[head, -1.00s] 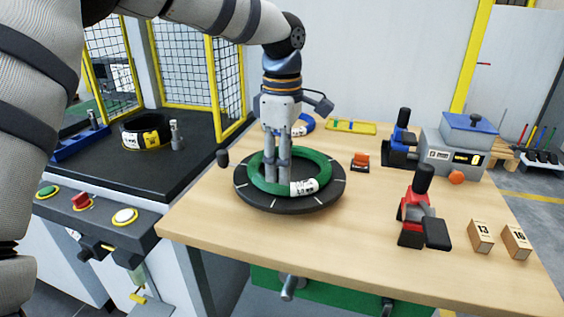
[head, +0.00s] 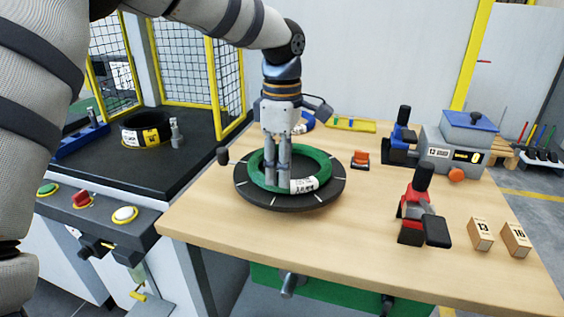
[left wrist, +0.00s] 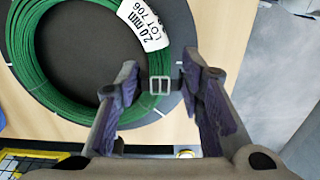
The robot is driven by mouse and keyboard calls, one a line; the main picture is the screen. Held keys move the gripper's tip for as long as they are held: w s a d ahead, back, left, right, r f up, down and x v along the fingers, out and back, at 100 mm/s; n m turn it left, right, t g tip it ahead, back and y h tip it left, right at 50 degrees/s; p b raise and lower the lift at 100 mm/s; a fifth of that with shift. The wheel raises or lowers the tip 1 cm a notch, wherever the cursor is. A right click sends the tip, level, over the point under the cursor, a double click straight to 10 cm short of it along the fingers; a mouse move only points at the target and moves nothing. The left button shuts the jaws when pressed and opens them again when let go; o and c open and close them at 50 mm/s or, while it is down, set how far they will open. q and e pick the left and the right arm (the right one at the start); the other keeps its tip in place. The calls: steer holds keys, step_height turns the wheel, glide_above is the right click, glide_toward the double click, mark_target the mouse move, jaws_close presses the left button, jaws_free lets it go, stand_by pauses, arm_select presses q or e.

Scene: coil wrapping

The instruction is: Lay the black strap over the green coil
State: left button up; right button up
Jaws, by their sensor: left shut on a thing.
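The green coil (head: 324,167) lies flat on a round black disc (head: 333,191) on the table; its white label (head: 304,185) faces the front right. In the left wrist view the coil (left wrist: 55,133) fills the upper left. My left gripper (head: 277,185) points down over the coil's near side. The black strap itself is not clear against the dark disc. My right gripper is in neither view.
A red tool (head: 416,205) and two numbered blocks (head: 481,235) stand at the right of the table. A blue tool (head: 402,138) and a grey machine (head: 455,145) stand behind. The table front is clear.

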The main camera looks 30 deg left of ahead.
arm_select(q)
steer(key=shift+f, duration=1.25)
steer(key=o, duration=1)
step_height(320, 180, up, 12)
